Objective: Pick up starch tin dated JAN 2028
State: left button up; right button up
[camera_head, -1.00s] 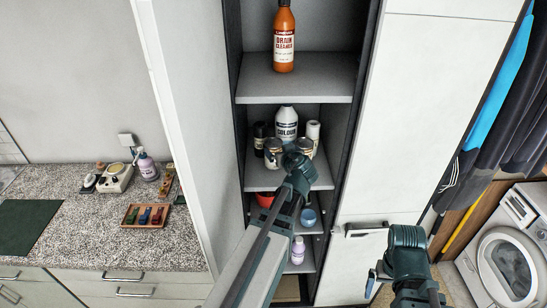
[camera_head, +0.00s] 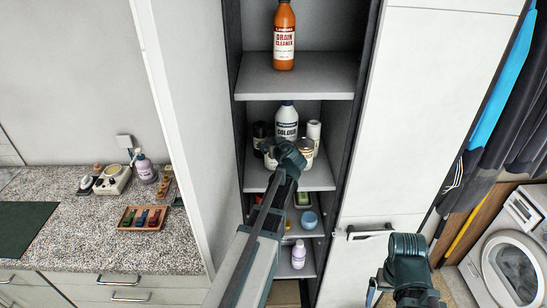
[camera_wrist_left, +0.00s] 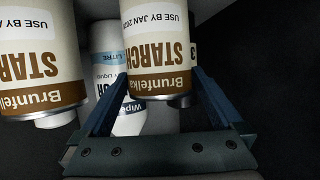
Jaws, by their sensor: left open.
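Two cream starch tins with brown bands stand on the middle cupboard shelf. In the left wrist view, which is upside down, one tin (camera_wrist_left: 158,50) is between my left fingers, its label reading "USE BY JAN 202", last digit cut off. The other tin (camera_wrist_left: 40,55) is beside it at the left; only "USE BY" is readable. In the head view, my left gripper (camera_head: 285,152) largely hides the left tin (camera_head: 270,161); the right tin (camera_head: 305,154) shows beside it. My left gripper is open around the tin. My right arm is at the lower right, its jaws unclear.
A white colour bottle (camera_head: 287,121), a dark can (camera_head: 261,133) and a white cylinder (camera_head: 314,131) stand close around the tins. The shelf above holds a drain cleaner bottle (camera_head: 284,38). Cupboard side walls are close; the door (camera_head: 430,110) is at right.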

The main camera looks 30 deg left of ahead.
pick_arm(q)
jog(key=shift+c, duration=1.1)
grip_shut()
jog(key=shift+r, duration=0.15)
pick_arm(e)
jog(key=shift+r, duration=0.1)
